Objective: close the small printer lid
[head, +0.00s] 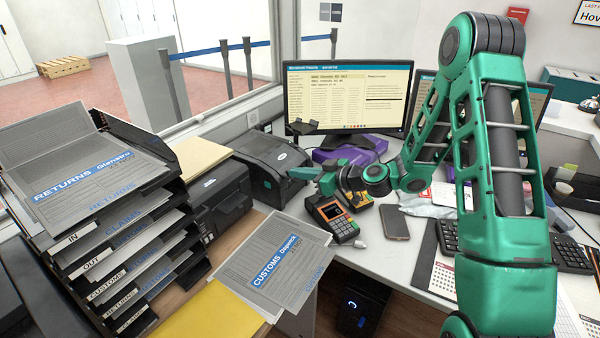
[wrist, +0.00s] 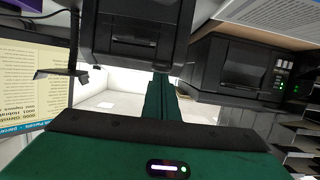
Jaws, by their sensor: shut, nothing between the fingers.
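A dark grey small printer (head: 268,168) stands on the counter left of the monitor. Its sloped top lid looks down or nearly down in the head view; I cannot tell whether a gap is left. My gripper (head: 298,173) is at the printer's right front side, with its fingers together and empty. In the wrist view, the shut green fingers (wrist: 159,84) point at the dark printer body (wrist: 130,45), which fills the top middle. I cannot tell whether they touch it.
A second black printer (head: 220,200) stands to the left; it also shows in the wrist view (wrist: 243,75). A card terminal (head: 333,220) and a phone (head: 395,222) lie right of the printer. A paper tray stack (head: 110,250) and monitor (head: 345,95) flank the area.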

